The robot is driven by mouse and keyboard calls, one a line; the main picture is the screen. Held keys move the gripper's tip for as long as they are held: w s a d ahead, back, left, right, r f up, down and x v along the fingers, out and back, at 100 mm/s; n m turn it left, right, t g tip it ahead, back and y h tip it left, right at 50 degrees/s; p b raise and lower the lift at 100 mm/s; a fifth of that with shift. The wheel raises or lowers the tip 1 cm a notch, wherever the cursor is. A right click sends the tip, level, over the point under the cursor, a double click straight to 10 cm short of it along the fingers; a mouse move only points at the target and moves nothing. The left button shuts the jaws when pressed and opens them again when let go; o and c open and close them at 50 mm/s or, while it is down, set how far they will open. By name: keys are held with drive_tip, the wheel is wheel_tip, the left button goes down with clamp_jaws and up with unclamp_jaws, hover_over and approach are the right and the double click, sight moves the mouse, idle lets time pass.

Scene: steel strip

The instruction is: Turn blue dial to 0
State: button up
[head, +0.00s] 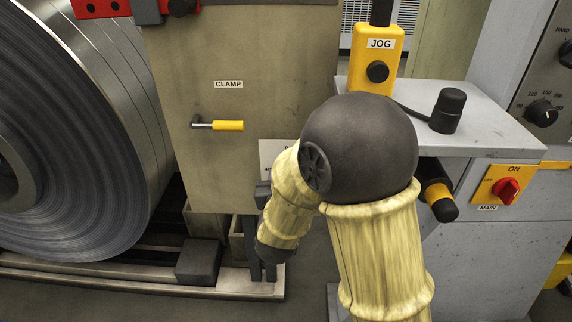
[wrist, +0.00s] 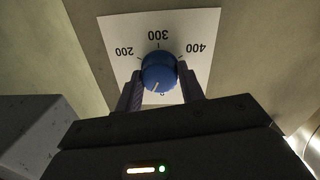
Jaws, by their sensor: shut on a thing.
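The blue dial (wrist: 158,72) is in the middle of the wrist view, on a white scale plate (wrist: 205,35) with printed numbers. The numbers 200, 300 and 400 appear upside down along its far side. A 0 shows just below the dial, partly covered. A pale pointer mark on the dial points down and slightly left, close to the 0 but not clearly on it. My gripper (wrist: 160,82) is shut on the dial, one finger on each side. In the head view my arm hides the dial; only a corner of the plate (head: 270,154) shows.
A yellow-handled CLAMP lever (head: 228,125) sits on the same panel, left of my arm. A large steel coil (head: 95,150) stands at the left. A yellow JOG box (head: 378,60), a grey ledge (head: 495,125) and a red MAIN switch (head: 507,190) lie to the right.

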drive_tip(key=shift+f+n+p, duration=0.15)
drive_tip(key=shift+n+p, duration=1.65)
drive_tip(key=shift+n, duration=1.1)
drive_tip(key=o, duration=1)
drive_tip(key=shift+c, duration=0.2)
